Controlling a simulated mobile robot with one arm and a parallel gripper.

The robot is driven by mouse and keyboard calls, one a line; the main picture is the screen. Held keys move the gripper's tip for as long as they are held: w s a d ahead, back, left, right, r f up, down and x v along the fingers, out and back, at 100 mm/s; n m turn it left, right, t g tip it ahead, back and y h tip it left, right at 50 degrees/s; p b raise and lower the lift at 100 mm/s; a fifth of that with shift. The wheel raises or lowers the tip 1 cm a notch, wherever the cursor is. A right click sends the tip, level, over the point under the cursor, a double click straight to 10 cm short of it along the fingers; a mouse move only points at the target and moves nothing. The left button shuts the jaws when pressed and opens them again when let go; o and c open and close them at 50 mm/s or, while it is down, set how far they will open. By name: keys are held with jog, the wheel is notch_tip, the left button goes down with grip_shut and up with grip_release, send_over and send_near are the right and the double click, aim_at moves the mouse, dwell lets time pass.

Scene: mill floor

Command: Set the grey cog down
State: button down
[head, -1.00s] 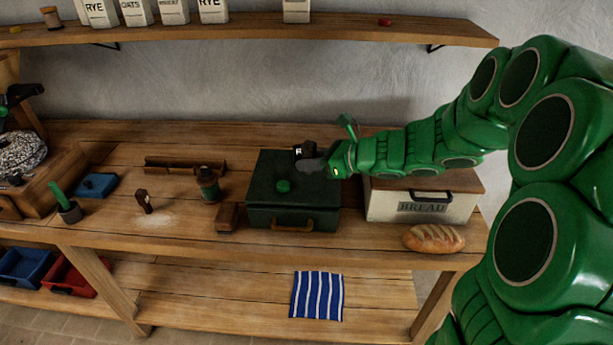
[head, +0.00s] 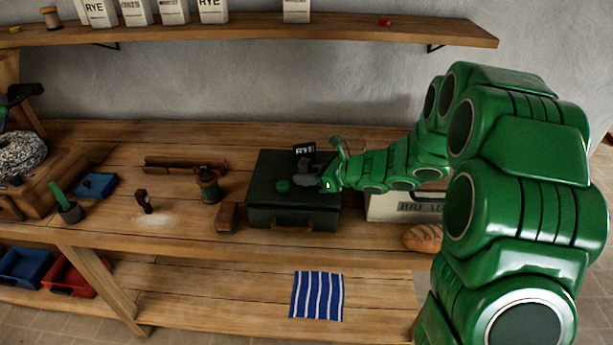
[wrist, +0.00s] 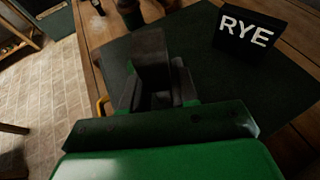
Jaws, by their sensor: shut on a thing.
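My gripper (head: 304,169) is low over the lid of a dark green box (head: 263,212) on the bench. In the wrist view its dark grey jaws (wrist: 155,85) are close together over the lid (wrist: 205,75). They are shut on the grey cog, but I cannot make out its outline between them. Whether the cog touches the lid I cannot tell. A black block marked RYE (head: 304,149) stands on the lid behind the jaws, and the wrist view shows it to the right (wrist: 247,32), apart from them.
A small brown block (head: 227,218) and a lantern-like object (head: 208,184) stand left of the box. The bread bin (head: 392,208) and loaf (head: 424,238) are at right, partly behind my arm. Bare bench lies behind the box.

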jog(key=shift+f, duration=0.25)
jog(key=c, duration=0.9)
grip_release()
jog(key=shift+o, duration=0.2)
jog(key=shift+d+r, duration=0.2)
jog(key=v, duration=1.1)
jog(key=shift+s+d, duration=0.2)
jog(key=shift+d, duration=0.05)
jog(key=shift+s+r, duration=0.1)
